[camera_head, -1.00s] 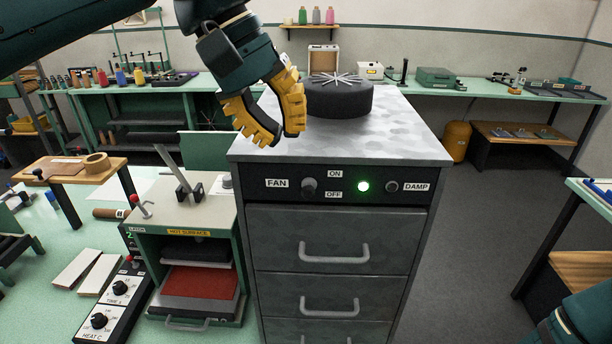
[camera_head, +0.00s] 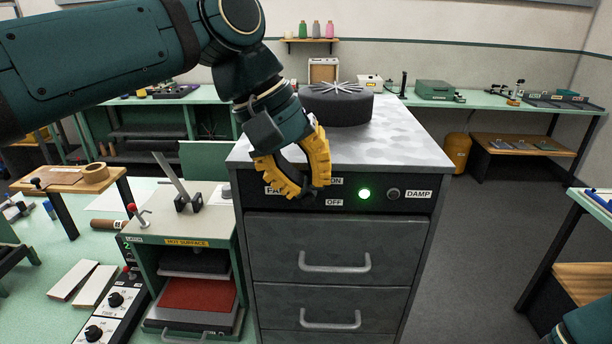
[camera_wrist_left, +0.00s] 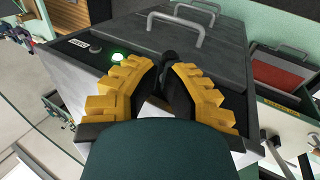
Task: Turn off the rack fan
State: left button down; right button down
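The rack is a grey drawer cabinet (camera_head: 335,232) with a black control panel on its front. The fan knob sits between the FAN label and the ON and OFF labels (camera_head: 334,202); the gripper hides it in the head view. A green light (camera_head: 364,194) glows to its right. My left gripper (camera_head: 308,191) is in front of the panel at the knob, fingers apart. In the left wrist view the dark knob (camera_wrist_left: 169,62) shows between the open fingertips (camera_wrist_left: 168,68); contact cannot be told. My right gripper is out of view.
A second knob (camera_head: 393,195) marked DAMP is right of the light. A round black piece with pale spokes (camera_head: 337,104) stands on the cabinet top. A press marked HOT SURFACE (camera_head: 186,242) stands close on the left. Open floor lies right of the cabinet.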

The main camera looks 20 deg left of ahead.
pick_arm(q)
jog(key=shift+s+f+t+b, duration=0.1)
jog(key=shift+s+t+b, duration=0.05)
jog(key=shift+t+b, duration=0.15)
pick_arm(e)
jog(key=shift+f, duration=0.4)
pick_arm(q)
jog(key=shift+s+f+t+b, duration=0.1)
jog(key=shift+t+b, duration=0.2)
jog(key=shift+b, duration=0.15)
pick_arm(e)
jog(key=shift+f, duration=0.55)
